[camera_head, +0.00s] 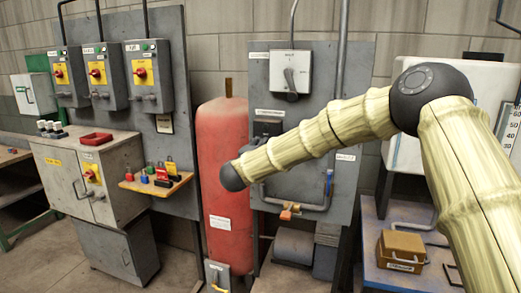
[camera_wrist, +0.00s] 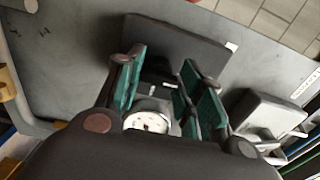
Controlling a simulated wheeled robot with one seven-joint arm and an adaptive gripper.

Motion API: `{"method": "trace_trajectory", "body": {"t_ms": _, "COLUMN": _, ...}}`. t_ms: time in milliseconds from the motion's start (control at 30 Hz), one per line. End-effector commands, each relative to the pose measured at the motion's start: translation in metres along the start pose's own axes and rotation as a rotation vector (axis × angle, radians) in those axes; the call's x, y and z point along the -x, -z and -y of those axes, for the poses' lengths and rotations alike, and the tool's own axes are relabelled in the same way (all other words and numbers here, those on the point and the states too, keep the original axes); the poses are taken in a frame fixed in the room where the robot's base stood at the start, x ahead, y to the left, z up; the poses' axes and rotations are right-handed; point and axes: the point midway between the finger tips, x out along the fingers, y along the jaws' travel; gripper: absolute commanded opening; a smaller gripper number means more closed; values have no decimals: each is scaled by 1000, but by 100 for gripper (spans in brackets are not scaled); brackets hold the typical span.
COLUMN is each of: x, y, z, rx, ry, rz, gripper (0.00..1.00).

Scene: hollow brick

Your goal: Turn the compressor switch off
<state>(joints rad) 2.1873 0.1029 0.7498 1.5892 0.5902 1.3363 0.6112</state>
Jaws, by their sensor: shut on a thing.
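A dark box (camera_head: 268,127) sits under a small label on the grey panel, and I take it for the compressor switch; the label's text is too small to read. In the wrist view the dark box (camera_wrist: 205,42) is beyond my gripper (camera_wrist: 160,82). The teal finger pads stand apart, on both sides of a dark part at the box, and are shut on it. The gripped part is mostly shadowed, so its position cannot be told. A round white gauge (camera_wrist: 148,122) shows between the finger bases.
A grey rotary switch (camera_head: 290,72) is higher on the same panel. A red tank (camera_head: 226,150) stands left of it. Pipes and an orange-handled valve (camera_head: 288,212) are below. A shelf with padlocks (camera_head: 160,177) is at left, a yellow-brown box (camera_head: 401,250) at right.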

Motion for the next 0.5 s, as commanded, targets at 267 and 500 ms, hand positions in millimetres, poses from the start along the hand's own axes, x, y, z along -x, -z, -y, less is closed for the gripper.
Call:
{"method": "trace_trajectory", "body": {"t_ms": 267, "x": 0, "y": 0, "z": -1, "rx": 5, "ry": -1, "rz": 1, "gripper": 14}}
{"method": "trace_trajectory", "body": {"t_ms": 500, "x": 0, "y": 0, "z": -1, "rx": 5, "ry": -1, "rz": 1, "gripper": 59}}
